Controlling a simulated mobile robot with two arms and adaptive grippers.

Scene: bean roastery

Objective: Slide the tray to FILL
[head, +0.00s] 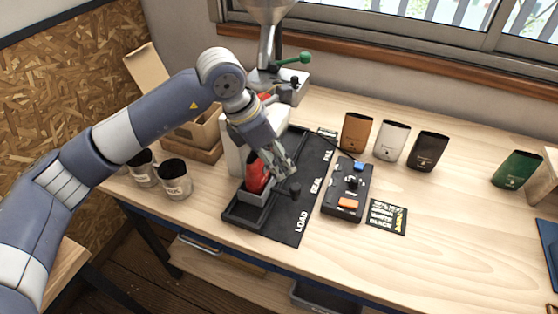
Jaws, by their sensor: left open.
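The small grey tray (256,197) sits in the dark track (238,213) near the LOAD end of the black labelled board (290,228). A red pouch (257,174) stands in it, partly hidden by my left gripper. A dark knob (295,188) shows at the tray's right side. My left gripper (284,174) is open, its fingers just above and beside the knob; I cannot tell whether they touch it. My right gripper is not in view.
A black control box (349,190) with coloured buttons stands right of the board. Brown (356,132), white (391,141), black (427,151) and green (517,169) pouches stand behind and to the right. The right front tabletop is clear.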

